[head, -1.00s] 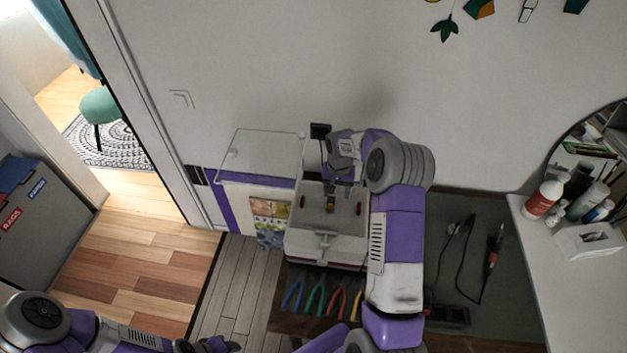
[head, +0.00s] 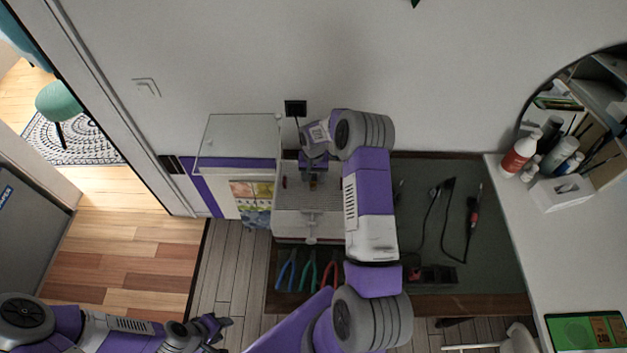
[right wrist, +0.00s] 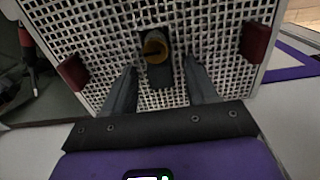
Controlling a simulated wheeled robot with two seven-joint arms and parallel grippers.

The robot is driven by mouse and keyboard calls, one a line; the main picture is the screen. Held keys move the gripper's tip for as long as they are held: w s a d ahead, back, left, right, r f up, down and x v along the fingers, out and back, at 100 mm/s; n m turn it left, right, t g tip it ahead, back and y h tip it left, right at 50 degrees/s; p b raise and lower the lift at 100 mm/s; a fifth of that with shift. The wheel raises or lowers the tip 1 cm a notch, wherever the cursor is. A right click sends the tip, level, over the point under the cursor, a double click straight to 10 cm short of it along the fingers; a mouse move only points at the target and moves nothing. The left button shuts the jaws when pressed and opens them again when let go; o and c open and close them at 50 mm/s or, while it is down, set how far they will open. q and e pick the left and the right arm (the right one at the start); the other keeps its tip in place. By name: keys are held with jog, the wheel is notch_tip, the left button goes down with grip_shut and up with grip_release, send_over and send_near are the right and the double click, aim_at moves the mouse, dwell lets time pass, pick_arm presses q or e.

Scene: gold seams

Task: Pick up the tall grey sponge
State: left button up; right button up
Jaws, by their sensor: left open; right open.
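My right gripper (right wrist: 160,88) is open, its two fingers pointing at the pale grid surface of a box. Between the fingers in the right wrist view stands a dark grey upright piece (right wrist: 160,77) with a yellow-ringed round end. It looks like the tall grey sponge, but its full shape does not show. The fingers are on either side of it with gaps. In the head view my right gripper (head: 311,178) is over the white box (head: 309,222), and the piece is small and mostly covered there. My left gripper (head: 222,331) is open and empty at the lower left, over the floor.
The box has red side grips (right wrist: 73,72). A clear-topped cabinet (head: 236,140) stands left of it. Coloured pliers (head: 308,272) hang at the bench front. A soldering tool with cable (head: 473,212) lies on the grey mat (head: 420,200). Bottles (head: 520,153) stand on the white counter right.

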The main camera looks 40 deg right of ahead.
grip_shut()
